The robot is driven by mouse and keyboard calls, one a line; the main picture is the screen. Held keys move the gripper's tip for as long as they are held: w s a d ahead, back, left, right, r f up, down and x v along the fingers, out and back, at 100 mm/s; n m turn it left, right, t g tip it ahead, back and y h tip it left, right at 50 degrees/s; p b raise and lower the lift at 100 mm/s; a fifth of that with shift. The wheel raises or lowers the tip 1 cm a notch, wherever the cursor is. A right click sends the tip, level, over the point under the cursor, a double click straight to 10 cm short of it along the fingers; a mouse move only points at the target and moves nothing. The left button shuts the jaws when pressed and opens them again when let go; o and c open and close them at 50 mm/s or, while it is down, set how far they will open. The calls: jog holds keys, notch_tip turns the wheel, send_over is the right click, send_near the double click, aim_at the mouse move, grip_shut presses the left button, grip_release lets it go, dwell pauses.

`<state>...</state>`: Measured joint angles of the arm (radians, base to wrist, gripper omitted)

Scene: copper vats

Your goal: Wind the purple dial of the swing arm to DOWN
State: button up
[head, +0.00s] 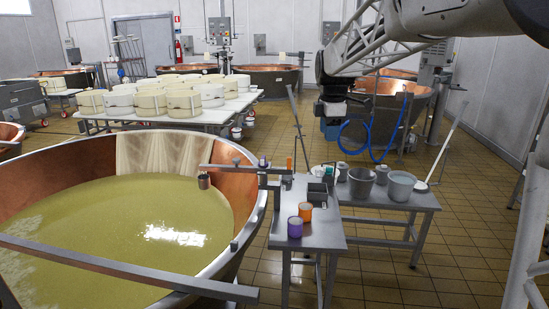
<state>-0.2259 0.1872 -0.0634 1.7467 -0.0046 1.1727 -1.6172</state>
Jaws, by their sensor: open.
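The swing arm (238,168) is a grey bar on a post at the right rim of the big copper vat. A small dark cup (203,181) hangs from its left end, over the yellow-green liquid. A small purple piece (263,161), apparently the purple dial, stands on the bar near the post. An orange piece (289,164) stands to its right. No DOWN mark or dial setting can be read at this size. My gripper (333,108) hangs at the upper right, dark and small, well above and right of the dial, touching nothing visible. It is open and looks empty.
A grey side table (322,240) holds a purple cup (295,227), an orange cup (306,211) and a grey box. Another table behind carries grey buckets (400,185). A long bar (130,270) crosses the vat (255,215) in front. Cheese wheels stand on a table behind.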

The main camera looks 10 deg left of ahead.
jog(key=w+a+f+n, duration=0.2)
jog(key=w+a+n, duration=0.2)
jog(key=w+a, duration=0.25)
jog(key=w+a+f+n, duration=0.35)
jog(key=w+a, duration=0.25)
jog(key=w, duration=0.2)
jog(key=n+g, duration=0.1)
jog(key=n, duration=0.7)
send_over(263, 158)
notch_tip(263, 158, down, 8)
jog(key=shift+w+f, duration=0.1)
jog(key=shift+f, duration=0.05)
jog(key=shift+f, duration=0.1)
jog(key=shift+f, duration=3.8)
grip_shut()
